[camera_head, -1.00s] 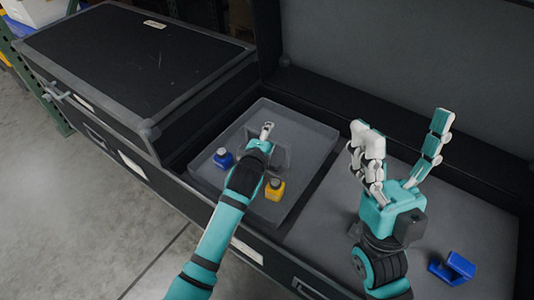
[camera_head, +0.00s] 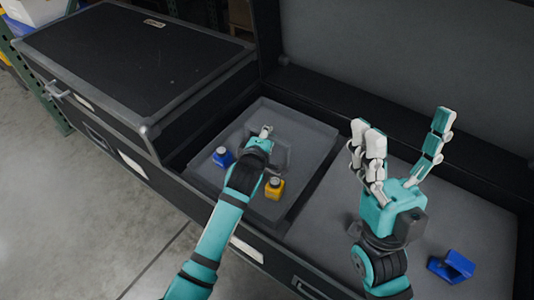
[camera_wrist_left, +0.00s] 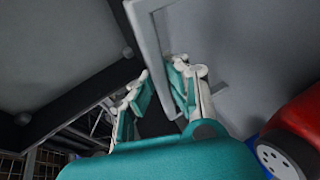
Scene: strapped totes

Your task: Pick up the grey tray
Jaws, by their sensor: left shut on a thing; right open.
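The grey tray (camera_head: 312,148) lies in the left part of the open black case, with small bottles in it. My left gripper (camera_head: 265,132) reaches over the middle of the tray and is shut on a grey upright part of it. In the left wrist view, the fingers (camera_wrist_left: 160,95) close around a grey edge of the tray (camera_wrist_left: 146,42); the exact contact is partly hidden. My right gripper (camera_head: 405,150) is open and empty above the right part of the case, fingers pointing up.
The tray carries a blue bottle (camera_head: 222,156) and a yellow bottle (camera_head: 274,188); a red one (camera_wrist_left: 295,125) shows in the left wrist view. A blue object (camera_head: 452,266) lies on the case's grey floor. A closed black lid (camera_head: 130,60) is at left, a raised lid (camera_head: 400,50) behind.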

